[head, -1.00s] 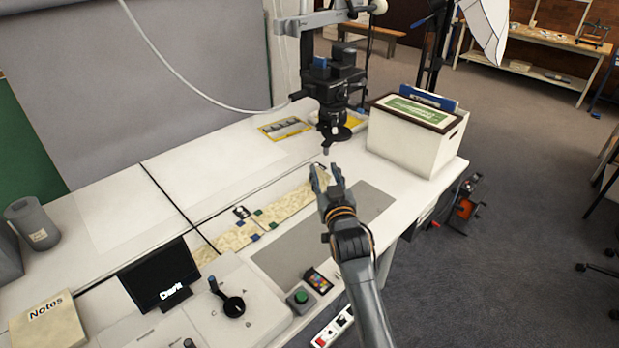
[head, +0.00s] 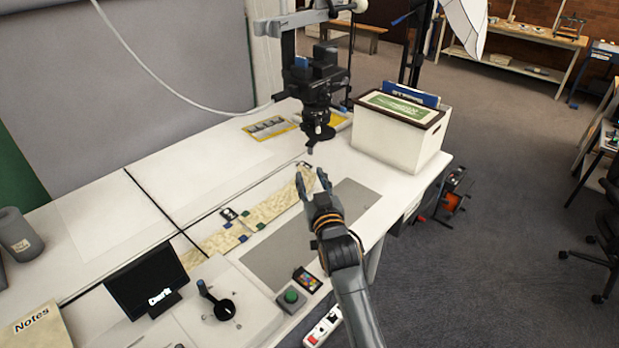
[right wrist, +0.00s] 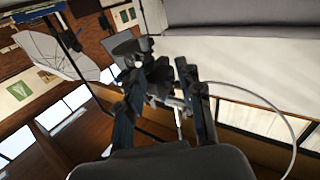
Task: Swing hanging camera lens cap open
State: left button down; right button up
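The black camera (head: 315,85) hangs lens-down from a grey stand over the white table. A dark, flat round piece (head: 320,133) shows at its lower end. It may be the lens cap, but it is too small to tell whether it is open. My right gripper (head: 313,176) is open and empty. It is below and a little nearer than the camera's lower end, apart from it in the head view. In the right wrist view, the camera (right wrist: 146,68) appears beyond and partly between the two fingers. The cap cannot be made out clearly there. My left gripper is not in view.
A white box with a framed green card (head: 395,140) stands right of the camera. A pale map strip (head: 225,237) and grey mat (head: 285,255) lie on the table. A small monitor (head: 148,278) and a green button (head: 291,296) are at the front. A white cable hangs behind.

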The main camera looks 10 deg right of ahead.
jog(key=s, duration=0.6)
jog(key=shift+s+f, duration=0.2)
jog(key=shift+s, duration=0.2)
jog(key=shift+c, duration=0.4)
